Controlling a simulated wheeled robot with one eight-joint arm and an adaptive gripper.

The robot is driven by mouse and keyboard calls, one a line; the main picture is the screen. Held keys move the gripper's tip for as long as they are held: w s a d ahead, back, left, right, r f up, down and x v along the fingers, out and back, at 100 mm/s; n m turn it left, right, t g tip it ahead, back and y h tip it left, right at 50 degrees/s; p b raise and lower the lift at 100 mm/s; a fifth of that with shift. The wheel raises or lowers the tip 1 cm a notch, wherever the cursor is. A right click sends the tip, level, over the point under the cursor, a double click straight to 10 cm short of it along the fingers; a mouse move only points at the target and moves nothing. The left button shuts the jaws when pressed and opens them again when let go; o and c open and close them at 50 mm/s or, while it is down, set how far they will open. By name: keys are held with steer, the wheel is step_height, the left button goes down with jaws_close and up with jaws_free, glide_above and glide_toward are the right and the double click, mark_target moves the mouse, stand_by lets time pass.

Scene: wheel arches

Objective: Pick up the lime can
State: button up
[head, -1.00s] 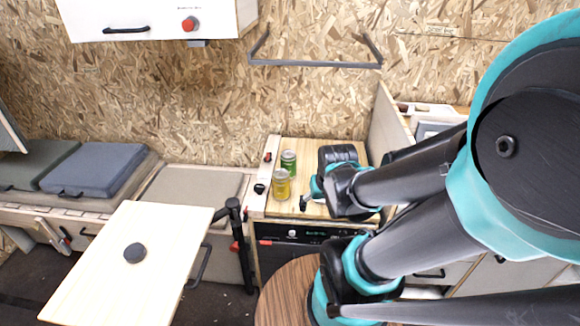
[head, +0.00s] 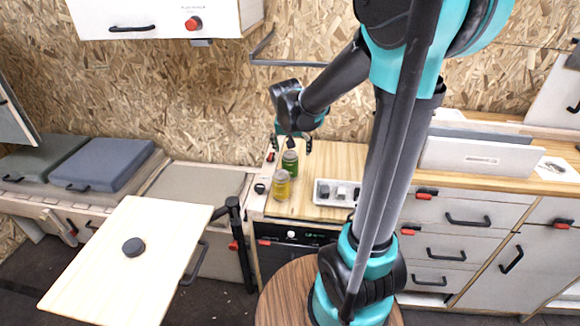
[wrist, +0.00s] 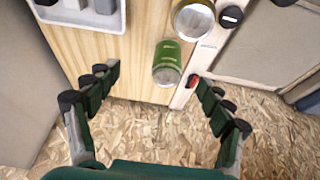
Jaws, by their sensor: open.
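A green can (head: 290,163), which I take to be the lime can, stands upright on the wooden counter (head: 340,155) near its left side. It also shows in the wrist view (wrist: 167,60). A yellow can (head: 281,185) stands just in front of it, and in the wrist view (wrist: 193,18) it sits at the top. My gripper (head: 293,150) is open and empty, pointing down above the green can. In the wrist view its fingertips (wrist: 152,73) lie to either side of the green can, apart from it.
A white tray (head: 324,200) with small grey items lies to the right of the cans. The chipboard wall (head: 200,90) rises close behind the counter. A raised strip with red and black knobs (head: 259,188) runs along the counter's left edge.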

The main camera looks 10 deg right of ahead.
mark_target(288, 157)
steer(key=w+a, duration=0.2)
steer(key=w, duration=0.3)
steer(key=shift+m, duration=0.4)
steer(key=x, duration=1)
steer(key=shift+s+d+f, duration=0.15)
steer(key=shift+f, duration=0.25)
steer(key=shift+d+x, duration=0.2)
steer(key=shift+x, duration=2.7)
steer(key=shift+s, duration=0.15)
steer(key=shift+c, duration=0.3)
steer(key=c, duration=1.5)
